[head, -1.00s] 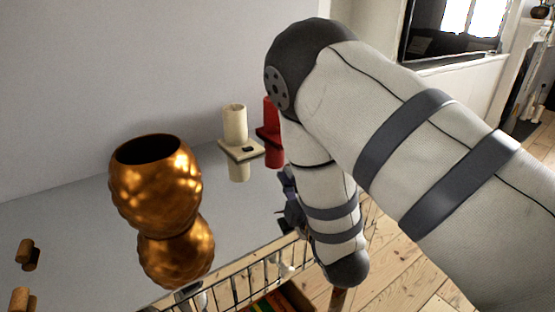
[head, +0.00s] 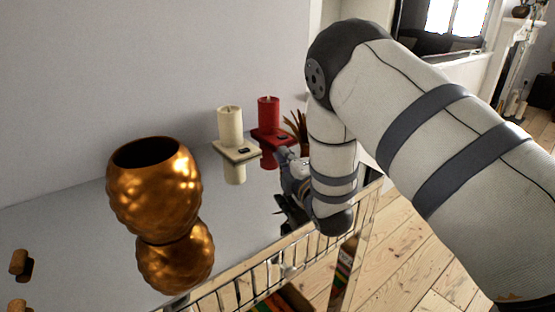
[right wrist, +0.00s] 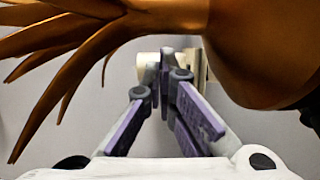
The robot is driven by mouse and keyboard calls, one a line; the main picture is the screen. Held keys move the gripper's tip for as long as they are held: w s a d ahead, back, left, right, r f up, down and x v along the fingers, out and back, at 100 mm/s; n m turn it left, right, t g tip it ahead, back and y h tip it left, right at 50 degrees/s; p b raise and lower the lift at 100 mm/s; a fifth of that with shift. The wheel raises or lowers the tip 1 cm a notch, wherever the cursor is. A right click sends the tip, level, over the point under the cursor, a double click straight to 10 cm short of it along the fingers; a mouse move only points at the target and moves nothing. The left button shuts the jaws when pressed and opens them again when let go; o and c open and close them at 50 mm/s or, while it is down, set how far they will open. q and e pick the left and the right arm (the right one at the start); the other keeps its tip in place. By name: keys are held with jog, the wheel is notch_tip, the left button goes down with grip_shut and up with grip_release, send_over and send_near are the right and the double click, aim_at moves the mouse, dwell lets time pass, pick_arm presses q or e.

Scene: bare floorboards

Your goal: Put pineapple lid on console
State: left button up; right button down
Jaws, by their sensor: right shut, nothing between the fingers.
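The pineapple lid shows copper leaves (head: 298,128) behind my right forearm in the head view, at the right end of the console (head: 90,215). In the right wrist view its leaves (right wrist: 65,45) spread left from a rounded cap (right wrist: 265,45), very near the camera. The arm hides its lower part in the head view, so I cannot tell what it rests on there. My right gripper (head: 284,158) is shut and empty, beside the lid; its fingers (right wrist: 165,70) show in the right wrist view. My left gripper is not in view.
The open copper pineapple pot (head: 155,190) stands on the mirrored top. A cream candle (head: 230,125) and a red candle (head: 268,112) stand on square holders near the wall. Small corks (head: 18,262) lie at left. A railing (head: 255,275) runs along the front edge.

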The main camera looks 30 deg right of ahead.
aim_at(306, 149)
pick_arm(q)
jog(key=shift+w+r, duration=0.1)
pick_arm(e)
jog(key=shift+s+d, duration=0.25)
jog(key=shift+d, duration=0.05)
jog(key=s+d, duration=0.1)
jog(key=d+p, duration=0.1)
jog(key=s+d, duration=0.1)
jog(key=d, duration=0.1)
jog(key=shift+s+d+r, duration=0.1)
jog(key=shift+s+r, duration=0.05)
jog(key=shift+s, duration=0.15)
jog(key=shift+s+d+f, duration=0.2)
jog(key=shift+d, duration=0.05)
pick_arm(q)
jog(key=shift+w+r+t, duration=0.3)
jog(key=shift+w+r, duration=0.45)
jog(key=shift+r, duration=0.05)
pick_arm(e)
jog(key=shift+w, duration=0.1)
